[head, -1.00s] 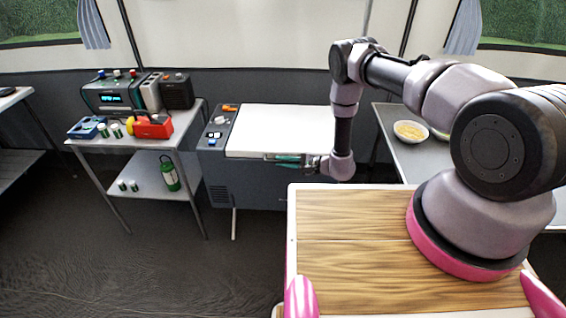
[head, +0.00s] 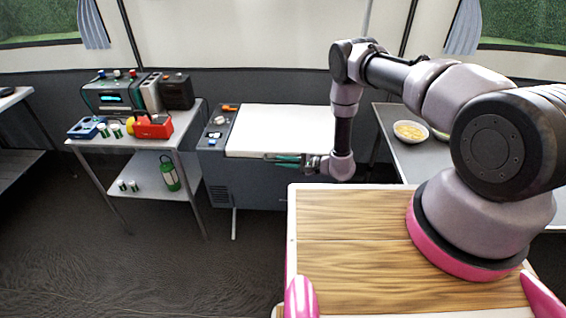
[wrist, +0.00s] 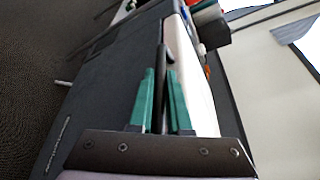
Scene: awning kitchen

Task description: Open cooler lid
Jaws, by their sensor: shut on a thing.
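The cooler is a dark grey box (head: 250,180) with a flat white lid (head: 290,131). The lid lies level and closed on the box. It also shows edge-on in the wrist view (wrist: 190,75). A dark bar handle (wrist: 163,58) runs along the lid's front edge. My gripper (head: 268,157) is at this front edge, reaching in from the right. In the wrist view its two green fingers (wrist: 160,75) are on either side of the handle and shut on it. The handle's part near the palm is partly hidden between the fingers.
A grey table with bowls (head: 410,131) is at right. My wooden deck is in front. Floor at front left is clear.

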